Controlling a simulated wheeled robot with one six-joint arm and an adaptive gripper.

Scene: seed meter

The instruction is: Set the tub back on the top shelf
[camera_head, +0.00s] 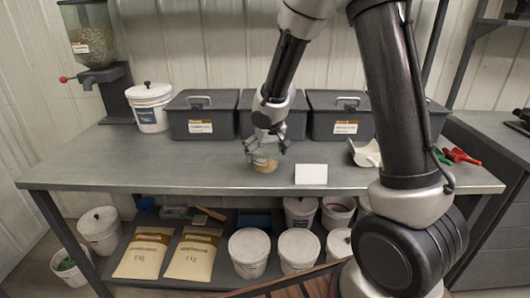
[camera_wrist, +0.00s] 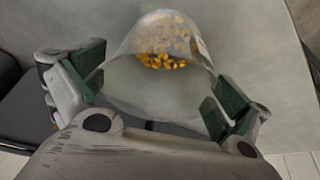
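The task's tub cannot be told apart for sure. A white lidded tub (camera_head: 149,107) stands upright on the bench top at the left, and several similar ones, such as one white tub (camera_head: 249,252), stand on the low shelf. My gripper (camera_head: 266,148) points down at the middle of the bench, far from these tubs. Its fingers stand on either side of a clear container (camera_head: 264,163) with yellow grain inside. The wrist view shows this clear container (camera_wrist: 160,75) between the green finger pads. I cannot tell whether both pads press on it.
Grey lidded bins (camera_head: 200,116) line the back of the bench (camera_head: 130,165). A white card (camera_head: 311,174) stands right of the clear container, with a white scoop (camera_head: 367,153) beyond it. A grain dispenser (camera_head: 92,45) is at far left. The bench's left front is clear.

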